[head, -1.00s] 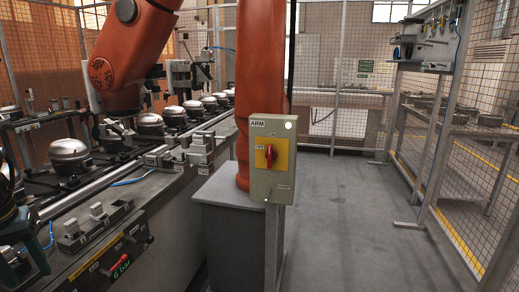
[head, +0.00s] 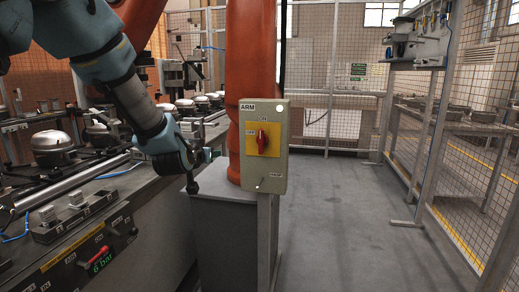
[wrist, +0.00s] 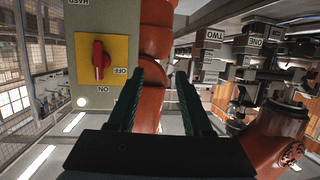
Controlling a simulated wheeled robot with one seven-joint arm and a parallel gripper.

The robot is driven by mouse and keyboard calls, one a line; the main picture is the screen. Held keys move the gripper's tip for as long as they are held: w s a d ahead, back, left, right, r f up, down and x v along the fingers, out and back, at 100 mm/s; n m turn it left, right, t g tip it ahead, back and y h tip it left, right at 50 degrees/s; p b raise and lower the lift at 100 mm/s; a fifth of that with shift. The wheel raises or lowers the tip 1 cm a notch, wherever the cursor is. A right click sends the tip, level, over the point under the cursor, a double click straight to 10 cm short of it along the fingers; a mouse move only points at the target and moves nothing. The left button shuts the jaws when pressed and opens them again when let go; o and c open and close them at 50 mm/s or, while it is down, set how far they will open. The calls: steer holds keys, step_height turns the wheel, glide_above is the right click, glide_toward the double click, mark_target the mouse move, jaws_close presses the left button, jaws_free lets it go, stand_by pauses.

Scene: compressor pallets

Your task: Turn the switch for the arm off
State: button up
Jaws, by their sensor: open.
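The grey switch box (head: 275,175), labelled ARM, stands on a post at the centre of the head view. Its red rotary knob (head: 263,141) sits on a yellow plate (head: 251,153), with ON above and OFF at the left. The knob is upright, in line with ON. My gripper (head: 207,170) is just left of the box, open and empty, apart from the knob. In the wrist view the red knob (wrist: 99,60) is at the left, and my open fingers (wrist: 166,75) point past the box's side with nothing between them touching it.
A conveyor line with compressors (head: 52,148) runs along the left. An orange robot arm (head: 246,80) rises behind the box from a grey pedestal (head: 222,240). The floor (head: 340,220) to the right is clear, up to a mesh fence (head: 465,190).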

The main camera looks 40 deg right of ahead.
mark_target(260, 135)
steer(key=s+d+r+m+h+b, duration=0.15)
steer(key=s+d+h, duration=0.25)
steer(key=s+d, duration=0.55)
steer(key=shift+t, duration=0.3)
steer(key=p+x, duration=0.1)
steer(key=x, duration=0.3)
steer(key=p+x, duration=0.1)
steer(key=x, duration=0.3)
steer(key=w+p+x, duration=0.1)
steer(key=x, duration=0.3)
steer(key=shift+w+a+r+p, duration=0.1)
steer(key=shift+p, duration=0.2)
steer(key=shift+c, duration=0.2)
jaws_close()
